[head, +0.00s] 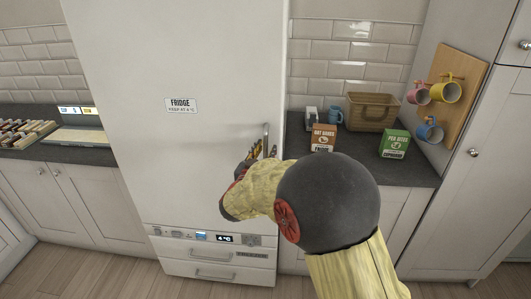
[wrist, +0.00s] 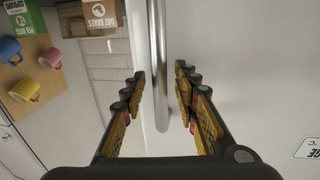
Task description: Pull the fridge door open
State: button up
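The tall white fridge door (head: 185,60) looks shut, and a label reading FRIDGE (head: 181,105) is on its front. A vertical metal bar handle (head: 266,132) is near the door's right edge. My gripper (head: 258,149) is at the handle's lower part, and my forearm hides some of this area. In the wrist view the handle (wrist: 159,45) runs between the two fingers of my gripper (wrist: 160,77). The fingers are apart, with a visible gap on each side of the bar.
A worktop (head: 413,173) right of the fridge carries cartons, a blue mug and a basket (head: 370,111). Mugs hang on a wooden board (head: 460,85) farther right. A drawer with a control panel (head: 205,237) is below the door. Wooden floor is at lower left.

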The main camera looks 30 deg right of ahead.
jog(key=shift+c, duration=1.2)
grip_shut()
